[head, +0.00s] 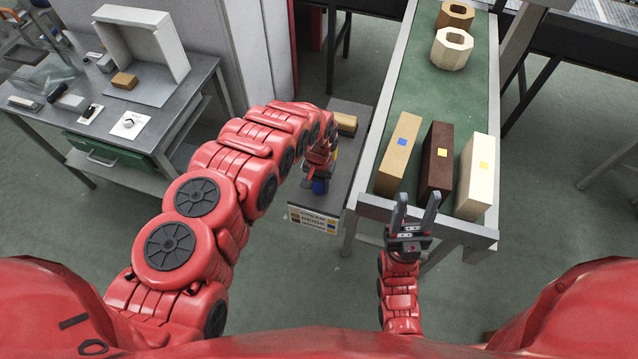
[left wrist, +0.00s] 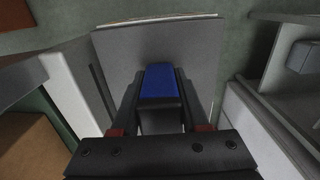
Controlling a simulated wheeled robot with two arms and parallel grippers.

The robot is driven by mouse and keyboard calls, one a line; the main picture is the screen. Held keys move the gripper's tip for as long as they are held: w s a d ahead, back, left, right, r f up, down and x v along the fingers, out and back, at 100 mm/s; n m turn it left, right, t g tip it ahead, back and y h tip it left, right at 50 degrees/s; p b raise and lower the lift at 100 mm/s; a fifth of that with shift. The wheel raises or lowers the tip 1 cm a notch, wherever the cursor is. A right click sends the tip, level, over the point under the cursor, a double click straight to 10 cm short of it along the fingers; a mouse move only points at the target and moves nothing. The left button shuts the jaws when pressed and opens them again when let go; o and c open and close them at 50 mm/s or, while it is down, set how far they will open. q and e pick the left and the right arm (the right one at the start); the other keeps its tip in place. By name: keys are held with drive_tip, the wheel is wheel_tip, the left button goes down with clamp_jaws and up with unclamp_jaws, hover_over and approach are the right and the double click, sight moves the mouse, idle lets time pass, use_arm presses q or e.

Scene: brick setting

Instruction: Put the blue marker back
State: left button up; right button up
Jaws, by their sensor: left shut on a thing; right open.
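The blue marker (head: 320,187) is a small blue block, held low over the grey stand (head: 336,183). My left gripper (head: 319,176) is shut on it. In the left wrist view the marker (left wrist: 160,83) sits between the two dark fingers, with the grey top of the stand (left wrist: 205,45) behind it. I cannot tell whether the marker touches the stand. My right gripper (head: 416,212) is open and empty, fingers pointing up in the picture, by the near end of the green belt table (head: 432,105).
A tan brick with a blue square (head: 398,160), a dark brown brick (head: 437,163) and a cream brick (head: 476,175), both with yellow squares, stand on the belt table. A label (head: 313,219) is on the stand's front. A grey workbench (head: 165,110) stands left.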

use_arm(q)
drive_tip(key=o, duration=1.1)
drive_tip(key=shift+c, duration=0.2)
